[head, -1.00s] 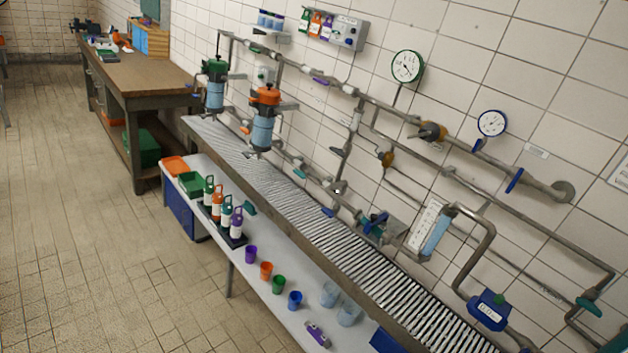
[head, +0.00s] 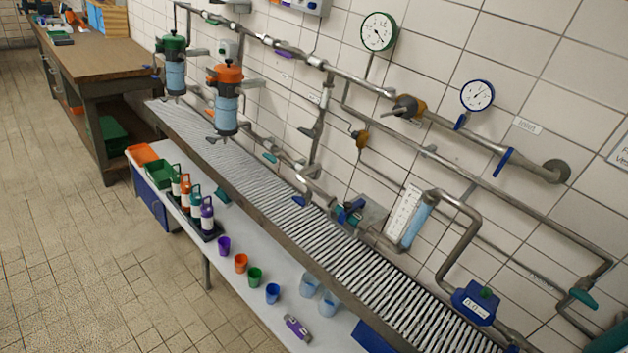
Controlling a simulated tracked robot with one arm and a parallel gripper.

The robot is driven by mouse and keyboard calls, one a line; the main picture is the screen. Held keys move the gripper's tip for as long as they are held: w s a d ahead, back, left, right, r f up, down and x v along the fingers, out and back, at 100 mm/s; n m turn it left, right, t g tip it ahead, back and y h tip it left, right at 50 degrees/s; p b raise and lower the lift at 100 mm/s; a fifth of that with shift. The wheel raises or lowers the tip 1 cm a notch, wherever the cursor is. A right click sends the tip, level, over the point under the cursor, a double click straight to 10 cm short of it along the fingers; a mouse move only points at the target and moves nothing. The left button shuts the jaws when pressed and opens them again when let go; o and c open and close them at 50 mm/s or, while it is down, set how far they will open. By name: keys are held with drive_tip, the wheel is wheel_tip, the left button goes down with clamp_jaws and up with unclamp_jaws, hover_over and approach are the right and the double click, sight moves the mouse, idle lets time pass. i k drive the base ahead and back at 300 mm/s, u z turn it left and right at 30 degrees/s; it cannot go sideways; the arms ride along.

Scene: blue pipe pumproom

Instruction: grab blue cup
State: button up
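The blue cup (head: 273,293) stands upright on the white lower shelf (head: 240,316), in the lower middle of the head view. It is the nearest in a slanting row, with a green cup (head: 255,277), an orange cup (head: 241,263) and a purple cup (head: 223,246) running up to its left. Two clear bluish cups (head: 309,285) stand to its right. My gripper does not show in the view.
A ribbed metal drain rack (head: 330,252) runs above and behind the shelf, under wall pipes. A purple-and-white item (head: 297,327) lies near the blue cup. Several bottles (head: 195,205) stand on a dark tray farther back. Tiled floor (head: 90,270) at left is clear.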

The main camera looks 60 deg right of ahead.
sight(273, 290)
drive_tip(key=z, duration=1.05)
drive_tip(key=i, duration=1)
drive_tip(key=u, duration=0.05)
